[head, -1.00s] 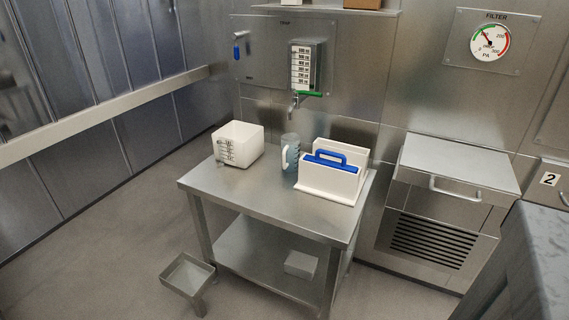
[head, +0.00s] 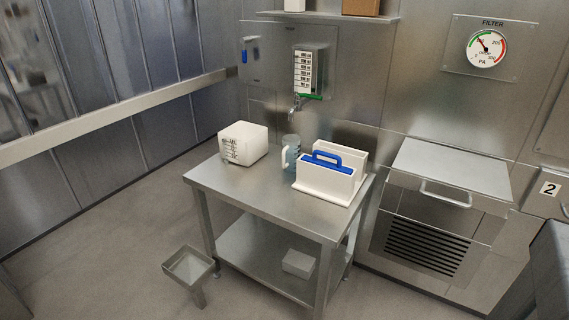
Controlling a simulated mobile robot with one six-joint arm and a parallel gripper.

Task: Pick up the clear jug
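The clear jug (head: 291,152) stands upright on the steel table (head: 262,208), towards its back edge. It is see-through with a pale bluish tint, and its white handle (head: 286,157) is on the left side. It stands between a white box on the left and a white caddy on the right, whose near corner comes close to it in the picture. A tap (head: 295,104) on the wall is above and behind it. My gripper is not in view.
A small tray on a post (head: 188,266) stands at the table's front left. The front of the tabletop is bare. A steel cabinet (head: 425,215) stands right.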

